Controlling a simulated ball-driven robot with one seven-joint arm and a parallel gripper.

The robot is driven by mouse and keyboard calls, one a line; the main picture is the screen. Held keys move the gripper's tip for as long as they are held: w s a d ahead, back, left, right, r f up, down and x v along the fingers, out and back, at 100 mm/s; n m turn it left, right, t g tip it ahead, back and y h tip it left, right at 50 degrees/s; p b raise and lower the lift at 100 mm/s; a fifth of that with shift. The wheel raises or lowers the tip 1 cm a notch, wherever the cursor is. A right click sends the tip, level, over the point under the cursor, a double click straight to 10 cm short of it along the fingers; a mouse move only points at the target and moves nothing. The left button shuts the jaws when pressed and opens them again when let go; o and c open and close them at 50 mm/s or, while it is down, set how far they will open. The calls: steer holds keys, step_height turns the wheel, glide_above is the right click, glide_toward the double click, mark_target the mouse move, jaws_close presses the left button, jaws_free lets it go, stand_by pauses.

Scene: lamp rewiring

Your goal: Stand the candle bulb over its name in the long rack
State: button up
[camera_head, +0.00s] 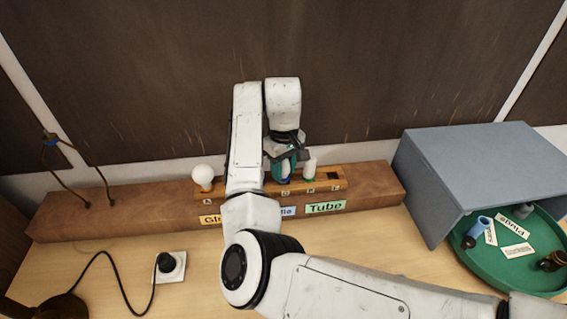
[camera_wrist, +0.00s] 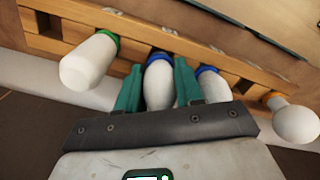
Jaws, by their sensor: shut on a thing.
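The long rack (camera_head: 328,185) lies along a brown wooden beam, with name cards below it. My gripper (camera_head: 285,174) is over its middle, its teal fingers (camera_wrist: 158,88) shut on a white bulb with a blue collar (camera_wrist: 157,78). This bulb's collar end is at a dark slot in the rack; I cannot tell how deep it sits. Another blue-collared white bulb (camera_wrist: 212,86) stands right beside it in the wrist view. A green-collared tube bulb (camera_head: 309,168) and a round bulb (camera_head: 203,175) stand in the rack.
The green "Tube" card (camera_head: 325,207) and yellow card (camera_head: 209,219) are on the beam. A grey open-sided cover (camera_head: 480,165) shelters a green tray (camera_head: 477,262) holding several pieces. A black plug (camera_head: 166,263) with a cable is at front left. The rack's right-end slot is empty.

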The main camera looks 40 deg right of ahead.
steer(key=shift+f, duration=0.45)
steer(key=shift+f+p, duration=0.2)
steer(key=shift+p, duration=0.1)
stand_by(0.6)
steer(key=o, duration=1.1)
step_height(320, 180, up, 11)
steer(key=shift+f, duration=0.1)
steer(key=shift+s, duration=0.1)
